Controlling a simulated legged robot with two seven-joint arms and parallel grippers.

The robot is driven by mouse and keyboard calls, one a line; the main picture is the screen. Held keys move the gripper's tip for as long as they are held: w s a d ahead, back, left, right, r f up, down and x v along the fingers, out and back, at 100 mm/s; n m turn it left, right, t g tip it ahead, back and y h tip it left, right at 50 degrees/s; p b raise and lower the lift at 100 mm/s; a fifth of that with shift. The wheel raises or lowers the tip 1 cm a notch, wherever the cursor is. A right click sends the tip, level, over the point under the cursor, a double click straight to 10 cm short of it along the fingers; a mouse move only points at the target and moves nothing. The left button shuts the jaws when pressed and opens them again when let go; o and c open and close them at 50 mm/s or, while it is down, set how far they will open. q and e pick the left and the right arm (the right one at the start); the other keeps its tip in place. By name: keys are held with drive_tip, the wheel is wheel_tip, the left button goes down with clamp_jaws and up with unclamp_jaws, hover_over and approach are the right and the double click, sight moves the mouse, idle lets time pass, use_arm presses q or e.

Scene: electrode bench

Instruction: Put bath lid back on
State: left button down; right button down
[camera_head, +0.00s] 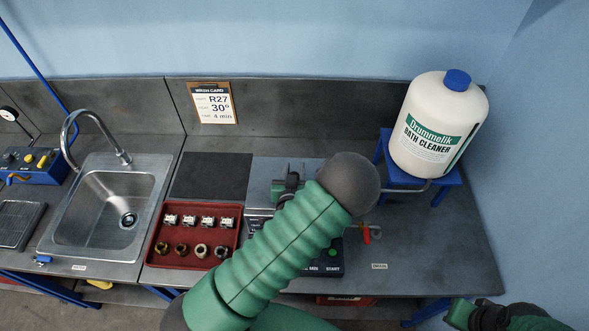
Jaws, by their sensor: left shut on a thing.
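The bath (333,268) stands on the bench in the middle, with a dark front panel marked START. Most of it is hidden behind my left arm. A flat metal plate that looks like the bath lid (265,171) shows at the bath's back left. My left gripper (290,186) is at this plate, partly hidden by my forearm, and is shut on what looks like the lid's handle. I cannot tell whether the lid rests on the bath or is held above it. My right gripper (482,315) is at the bottom right, apart from the bath; its fingers are unclear.
A red tray (193,262) with several small parts sits left of the bath, a dark mat (211,176) behind it. A sink (105,205) is further left. A bath cleaner jug (437,125) stands on a blue stand (453,180) at right.

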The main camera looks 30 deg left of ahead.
use_arm(q)
drive_tip(key=shift+d+f, duration=0.15)
drive_tip(key=shift+d, duration=0.1)
drive_tip(key=c, duration=1.4)
unclamp_jaws()
drive_tip(key=o, duration=0.4)
drive_tip(key=shift+a, duration=0.15)
drive_tip(key=o, duration=0.5)
drive_tip(key=shift+r+p, duration=2.45)
drive_tip(key=shift+r, duration=1.1)
drive_tip(key=shift+f, duration=0.15)
